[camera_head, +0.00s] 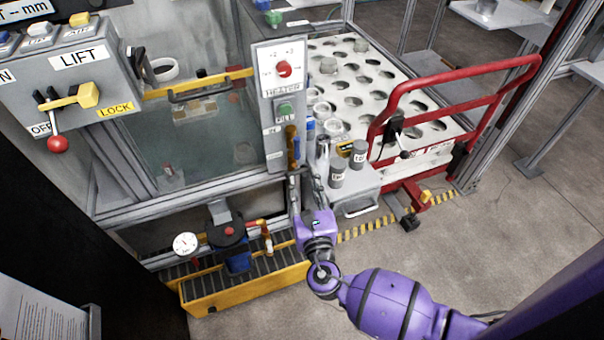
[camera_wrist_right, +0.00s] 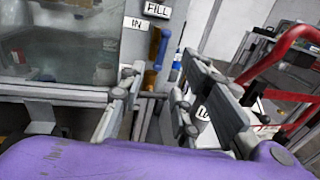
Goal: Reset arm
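My right arm is purple and comes in from the lower right in the head view. Its gripper (camera_head: 307,176) points up toward the front of the gantry tank, by the control post. In the right wrist view the two grey fingers of the gripper (camera_wrist_right: 158,88) stand apart with nothing between them. Beyond them are a blue handle (camera_wrist_right: 162,48) and a brown handle (camera_wrist_right: 149,80) on the post. I cannot tell from these views whether a finger touches the post. My left gripper is not in view.
The control post (camera_head: 281,85) has a red knob and a green button. A white perforated rack (camera_head: 355,100) with a red rail (camera_head: 465,75) stands right. The floor at lower right is clear.

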